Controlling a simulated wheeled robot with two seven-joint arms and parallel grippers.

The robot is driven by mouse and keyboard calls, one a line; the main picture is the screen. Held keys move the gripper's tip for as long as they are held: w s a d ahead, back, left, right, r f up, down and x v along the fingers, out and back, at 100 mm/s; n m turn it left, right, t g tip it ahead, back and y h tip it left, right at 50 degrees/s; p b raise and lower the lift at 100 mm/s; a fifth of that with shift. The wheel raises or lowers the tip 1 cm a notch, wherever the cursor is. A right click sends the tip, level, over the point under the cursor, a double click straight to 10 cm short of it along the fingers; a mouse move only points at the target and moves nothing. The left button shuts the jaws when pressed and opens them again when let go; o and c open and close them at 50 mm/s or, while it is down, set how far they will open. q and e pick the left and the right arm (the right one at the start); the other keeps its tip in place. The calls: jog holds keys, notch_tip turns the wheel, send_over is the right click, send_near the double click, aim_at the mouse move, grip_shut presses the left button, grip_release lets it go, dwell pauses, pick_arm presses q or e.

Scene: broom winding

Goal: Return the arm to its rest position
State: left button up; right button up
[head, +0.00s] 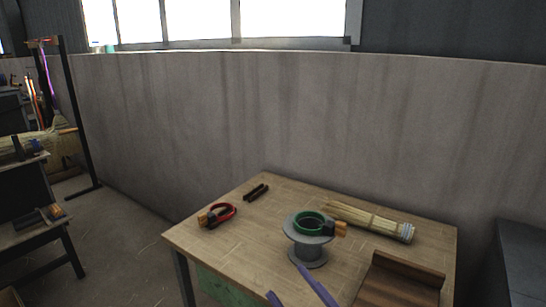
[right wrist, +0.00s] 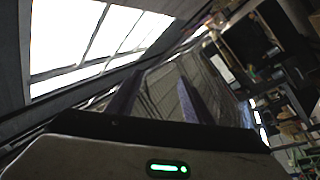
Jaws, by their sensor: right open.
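My right gripper (head: 286,280) shows at the bottom edge of the head view as two purple-grey fingers set apart. In the right wrist view its open fingers (right wrist: 160,80) have nothing between them; the wall and windows show behind. In the head view the fingers appear just in front of the grey spool (head: 308,251), which carries a green ring (head: 311,222). I cannot tell how far above the table they are. My left gripper is not in view.
The wooden table (head: 250,249) also holds red-handled pliers (head: 218,215), small dark rods (head: 256,191) and a brown wooden board (head: 402,281) at the right. A grey wall (head: 200,120) stands behind. A dark bench (head: 40,235) is at the left, with open floor (head: 115,245) between.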

jog(key=s+d+f+m+g+h, duration=0.1)
jog(key=d+f+m+h, duration=0.2)
jog(key=f, duration=0.3)
jog(key=s+d+f+m+h, duration=0.1)
jog(key=d+f+m+h, duration=0.25)
jog(key=f, duration=0.35)
jog(key=s+d+f+m+g+h, duration=0.2)
jog(key=s+f+g, duration=0.1)
jog(key=s+f, duration=0.5)
jog(key=s+d+f+m+g+h, duration=0.2)
jog(key=s+d+f+m+g, duration=0.1)
jog(key=s+f, duration=0.5)
notch_tip(320, 180, down, 3)
jog(key=shift+s+d+r+m+g, duration=0.1)
jog(key=shift+s+d+m+g, duration=0.2)
jog(key=shift+g, duration=0.5)
